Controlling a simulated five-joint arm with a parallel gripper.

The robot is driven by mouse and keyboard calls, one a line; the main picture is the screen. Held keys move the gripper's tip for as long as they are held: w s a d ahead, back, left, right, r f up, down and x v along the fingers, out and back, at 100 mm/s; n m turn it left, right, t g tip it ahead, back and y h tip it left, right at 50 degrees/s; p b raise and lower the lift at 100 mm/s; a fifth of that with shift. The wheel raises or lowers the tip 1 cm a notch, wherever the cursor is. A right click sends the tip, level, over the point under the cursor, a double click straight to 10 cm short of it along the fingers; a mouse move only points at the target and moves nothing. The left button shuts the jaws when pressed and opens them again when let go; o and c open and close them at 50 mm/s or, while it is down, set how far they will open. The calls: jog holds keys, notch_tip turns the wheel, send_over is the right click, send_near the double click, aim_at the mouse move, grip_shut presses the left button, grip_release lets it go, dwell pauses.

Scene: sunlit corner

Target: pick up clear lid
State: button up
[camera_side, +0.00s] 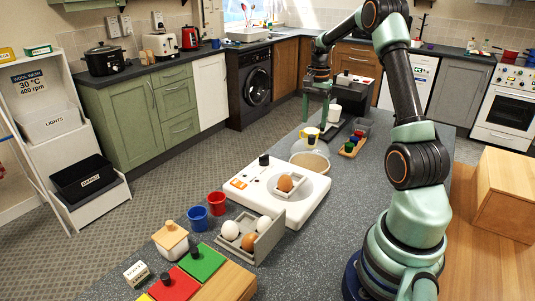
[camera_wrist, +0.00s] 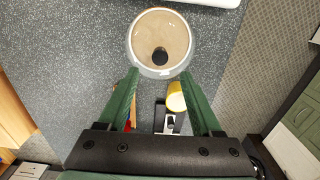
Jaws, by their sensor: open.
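The clear lid (camera_side: 309,147) is a see-through dome with a black knob, sitting over a tan round dish on the grey counter. In the wrist view the lid (camera_wrist: 147,35) shows from above as a round clear cover, its dark knob near the middle. My gripper (camera_side: 317,119) is open and empty, fingers pointing down, above and behind the lid in the side view. In the wrist view my gripper (camera_wrist: 159,76) has its two green fingers spread apart at the lid's near edge, with the knob ahead of the gap. No contact with the lid is visible.
A yellow cup (camera_wrist: 176,97) stands close to the lid, under my gripper. A white device (camera_side: 250,185) with a brown egg lies in front of the lid.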

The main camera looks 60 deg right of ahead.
aim_at(312, 136)
jog(key=f, duration=0.2)
jog(key=a+f, duration=0.1)
jog(key=f, duration=0.1)
jog(key=shift+f, duration=0.85)
grip_shut()
dwell(0.8)
